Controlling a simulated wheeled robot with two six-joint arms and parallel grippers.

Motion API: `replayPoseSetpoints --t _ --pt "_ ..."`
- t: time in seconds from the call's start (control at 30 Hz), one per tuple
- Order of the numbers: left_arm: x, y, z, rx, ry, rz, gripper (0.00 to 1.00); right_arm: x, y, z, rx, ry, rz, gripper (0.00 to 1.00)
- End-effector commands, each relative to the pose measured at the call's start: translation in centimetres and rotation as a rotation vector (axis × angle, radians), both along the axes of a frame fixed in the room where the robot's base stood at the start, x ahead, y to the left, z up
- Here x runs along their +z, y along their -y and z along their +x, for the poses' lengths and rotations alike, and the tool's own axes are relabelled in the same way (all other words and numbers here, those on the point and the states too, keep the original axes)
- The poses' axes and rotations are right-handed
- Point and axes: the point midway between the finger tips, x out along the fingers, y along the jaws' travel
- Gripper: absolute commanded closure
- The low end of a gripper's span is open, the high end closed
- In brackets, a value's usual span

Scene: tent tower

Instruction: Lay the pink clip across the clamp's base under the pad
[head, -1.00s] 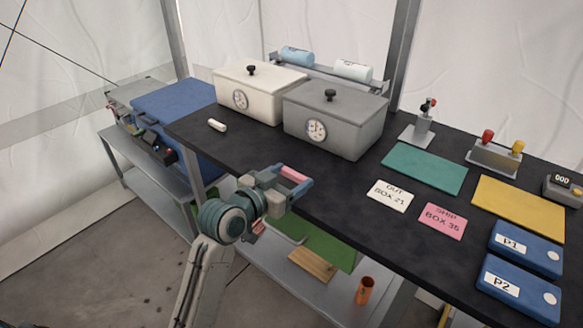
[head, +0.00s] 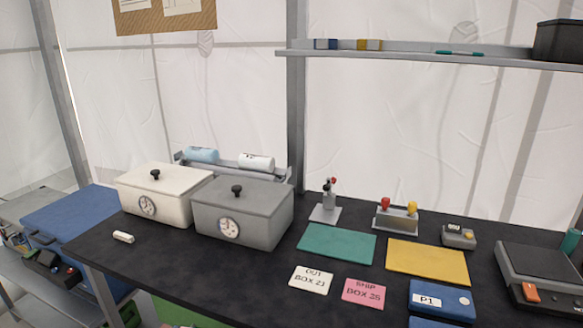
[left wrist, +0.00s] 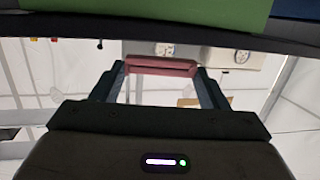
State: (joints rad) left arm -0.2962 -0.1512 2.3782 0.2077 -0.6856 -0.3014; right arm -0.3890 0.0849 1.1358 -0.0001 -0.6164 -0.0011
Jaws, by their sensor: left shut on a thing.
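The pink clip (left wrist: 162,66) shows in the left wrist view as a short bar spanning the two fingertips. My left gripper (left wrist: 160,72) is shut on it. The left gripper is out of the head view, so its distance to the clamp does not show. The small grey clamp (head: 329,201) stands at the back of the dark table in the head view, with an upright body and red and dark tips. Its flat grey base (head: 322,216) looks bare; the pad is too small to make out. My right gripper is in no view.
A grey lidded box (head: 262,223) and a white lidded box (head: 178,207) stand left of the clamp. A green mat (head: 337,244) lies in front of it. A holder with red and yellow knobs (head: 397,218) stands to its right. A shelf (head: 430,57) hangs above.

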Motion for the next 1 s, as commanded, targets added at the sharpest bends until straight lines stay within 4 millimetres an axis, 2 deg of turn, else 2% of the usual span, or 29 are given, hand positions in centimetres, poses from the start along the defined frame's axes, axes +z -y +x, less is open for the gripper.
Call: replayPoseSetpoints --t 0.1,0.3,1.0 --pt "-1.1 -0.5 -1.3 0.059 -0.008 0.01 0.53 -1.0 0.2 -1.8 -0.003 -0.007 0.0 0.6" --pt "-2.1 -0.9 -2.3 0.105 -0.004 0.025 0.53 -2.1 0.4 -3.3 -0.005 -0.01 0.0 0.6" --pt "-2.2 -0.9 -2.3 0.107 -0.003 0.027 0.53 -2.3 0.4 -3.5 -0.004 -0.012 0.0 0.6"
